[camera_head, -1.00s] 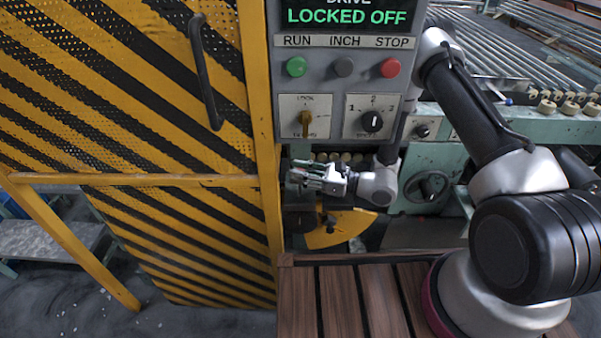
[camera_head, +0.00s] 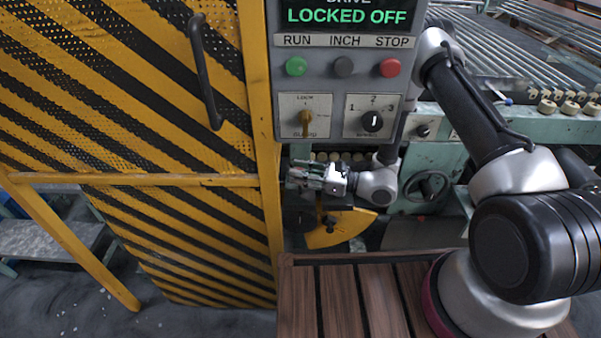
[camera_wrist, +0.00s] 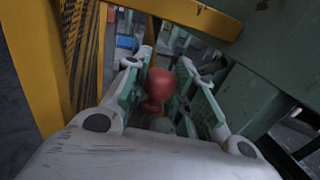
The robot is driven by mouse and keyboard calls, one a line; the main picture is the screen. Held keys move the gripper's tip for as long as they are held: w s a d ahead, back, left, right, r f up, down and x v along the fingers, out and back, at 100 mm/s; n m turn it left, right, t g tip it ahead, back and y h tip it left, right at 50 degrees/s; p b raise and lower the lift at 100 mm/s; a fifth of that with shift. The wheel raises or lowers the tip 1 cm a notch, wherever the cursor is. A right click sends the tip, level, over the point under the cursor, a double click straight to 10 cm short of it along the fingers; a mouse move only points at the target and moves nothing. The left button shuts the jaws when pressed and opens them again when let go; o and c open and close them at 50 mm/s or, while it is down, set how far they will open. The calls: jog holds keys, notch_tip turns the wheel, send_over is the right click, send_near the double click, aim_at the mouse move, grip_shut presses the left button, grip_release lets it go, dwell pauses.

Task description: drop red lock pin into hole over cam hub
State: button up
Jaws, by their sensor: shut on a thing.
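The red lock pin (camera_wrist: 160,86) shows in the wrist view between the two green-padded fingers of my gripper (camera_wrist: 165,90). The fingers are shut on it, and its rounded red head faces the camera. In the head view my gripper (camera_head: 312,178) is below the control box, beside the yellow guard post, and the pin cannot be made out there. A yellow cam plate (camera_head: 340,227) with a dark hub part lies just below my gripper. The hole is not clearly visible in either view.
The control box (camera_head: 340,75) reads LOCKED OFF and hangs close above my gripper. The yellow and black striped guard door (camera_head: 130,100) stands to the left. A slatted wooden deck (camera_head: 345,300) is in front, and a green machine frame (camera_head: 430,150) stands behind.

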aim_at(301, 193)
jog(key=shift+f, duration=2.75)
jog(key=o, duration=1.1)
jog(key=shift+d, duration=0.1)
jog(key=v, duration=1.1)
jog(key=shift+s+d, duration=0.15)
jog(key=shift+d, duration=0.25)
